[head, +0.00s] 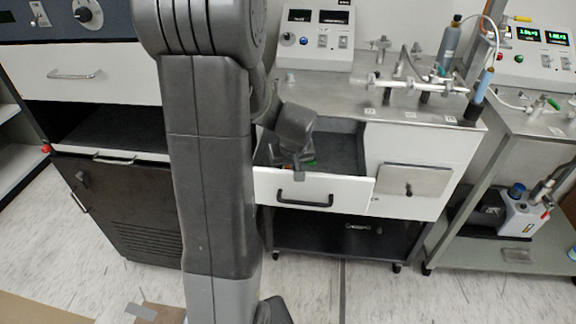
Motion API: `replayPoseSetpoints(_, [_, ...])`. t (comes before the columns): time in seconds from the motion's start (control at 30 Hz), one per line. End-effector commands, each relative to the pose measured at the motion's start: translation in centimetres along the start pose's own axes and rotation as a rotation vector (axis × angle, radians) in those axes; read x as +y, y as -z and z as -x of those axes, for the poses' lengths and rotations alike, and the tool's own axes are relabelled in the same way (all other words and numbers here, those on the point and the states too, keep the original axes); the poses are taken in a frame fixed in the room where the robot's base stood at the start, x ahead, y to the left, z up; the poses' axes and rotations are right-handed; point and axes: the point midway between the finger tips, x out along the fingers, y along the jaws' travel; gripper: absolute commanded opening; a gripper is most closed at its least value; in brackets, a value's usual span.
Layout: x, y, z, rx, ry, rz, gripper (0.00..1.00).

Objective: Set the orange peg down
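My gripper (299,170) points down at the open drawer (315,190) of the middle cart, just behind the drawer's front panel. My arm hides the left part of the drawer. The gripper's fingers are small and partly covered by its own body, so I cannot tell whether they are open or shut. A small green and reddish patch shows beside the fingers, too small to identify. I cannot make out the orange peg in this view.
A steel worktop (345,98) with glass tubing and clamps stands above the drawer. A closed small door (412,181) is to its right. Another cart with a pump (522,215) stands at the right. A dark cabinet (125,205) is at the left. The front floor is mostly clear.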

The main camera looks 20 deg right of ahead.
Motion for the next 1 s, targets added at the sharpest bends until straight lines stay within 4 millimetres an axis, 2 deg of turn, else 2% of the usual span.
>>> replayPoseSetpoints(0.17, [0.0, 0.2, 0.6, 0.001, 0.0, 0.0, 0.35])
replayPoseSetpoints(0.27, [0.0, 0.2, 1.9, 0.004, -0.001, 0.0, 0.35])
replayPoseSetpoints(0.7, [0.0, 0.2, 10.2, 0.004, -0.002, -0.001, 0.35])
replayPoseSetpoints(0.83, [0.0, 0.2, 11.6, 0.003, -0.001, 0.0, 0.35])
replayPoseSetpoints(1.0, [0.0, 0.1, 12.3, 0.0, 0.0, 0.0, 0.35])
